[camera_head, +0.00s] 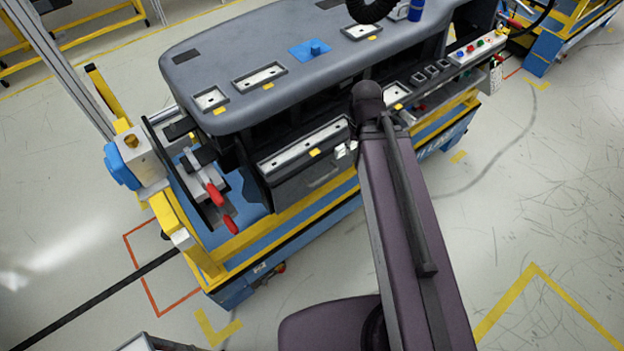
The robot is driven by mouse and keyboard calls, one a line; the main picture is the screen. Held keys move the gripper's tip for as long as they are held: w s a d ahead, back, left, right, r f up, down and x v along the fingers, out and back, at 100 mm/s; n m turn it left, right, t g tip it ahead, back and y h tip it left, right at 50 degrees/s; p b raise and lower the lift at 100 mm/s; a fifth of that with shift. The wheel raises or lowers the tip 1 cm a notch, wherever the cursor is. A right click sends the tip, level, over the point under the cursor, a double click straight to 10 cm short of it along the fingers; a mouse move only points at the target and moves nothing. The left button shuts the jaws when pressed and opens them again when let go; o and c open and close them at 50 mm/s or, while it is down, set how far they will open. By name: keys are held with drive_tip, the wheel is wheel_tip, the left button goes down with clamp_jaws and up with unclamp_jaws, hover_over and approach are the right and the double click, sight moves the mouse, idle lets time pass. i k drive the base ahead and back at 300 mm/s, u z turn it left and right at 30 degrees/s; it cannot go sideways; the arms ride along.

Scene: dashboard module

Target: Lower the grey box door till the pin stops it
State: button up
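The grey box door (308,186) is a dark grey panel with a pale bar handle (325,177), low on the front of the dashboard module (290,95). It sits under a long pale strip in the dash front. How far the door stands open is hard to tell from above. The pin cannot be made out. My arm comes up from the bottom and bends at the dash front, right of the door. Small pale parts at the door's upper right, beside my arm, seem to be my gripper (346,150). Its fingers are mostly hidden; contact with the door cannot be told.
The module rests on a blue and yellow carrier (290,222). Red-handled clamps (215,194) and a blue-capped unit (122,165) are at its left end. A blue part (310,49) sits on the dash top. Coloured buttons (470,48) are at the right. Floor in front is clear.

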sight(294, 190)
drive_tip(key=u, duration=0.35)
drive_tip(key=k, duration=1.4)
drive_tip(key=z, duration=1)
drive_tip(key=i, duration=0.5)
drive_tip(key=u, duration=0.1)
